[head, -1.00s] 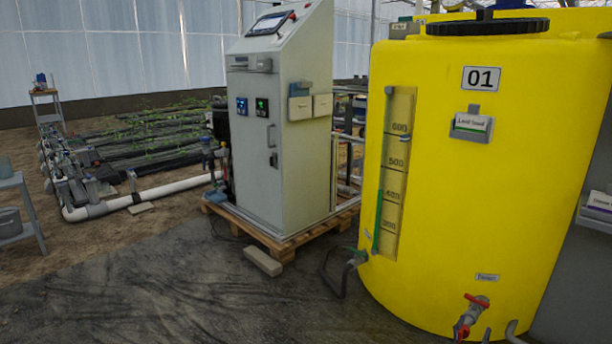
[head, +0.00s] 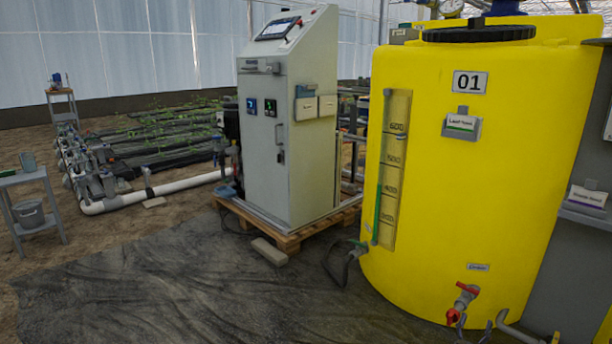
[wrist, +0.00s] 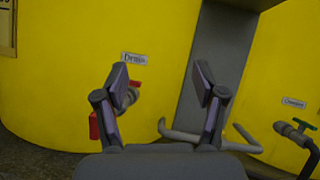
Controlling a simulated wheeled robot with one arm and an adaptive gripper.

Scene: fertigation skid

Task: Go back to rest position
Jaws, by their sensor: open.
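My gripper (wrist: 160,84) shows in the wrist view with its two fingers spread apart and nothing between them. It is not in the head view. Behind the left finger is the red-handled drain valve (wrist: 132,90) of the yellow tank (wrist: 65,70), partly covered by that finger. A gap between the fingers is seen in front of the yellow tank and a grey panel (wrist: 215,50). In the head view the yellow tank (head: 480,190) stands at the right, marked 01, with its red drain valve (head: 463,300) low on the front.
A grey control cabinet (head: 290,130) stands on a wooden pallet (head: 290,238) left of the tank. A grey block (head: 268,252) and a black hose (head: 340,268) lie on the floor. A small table (head: 25,180) is at the far left. Dark floor in front is open.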

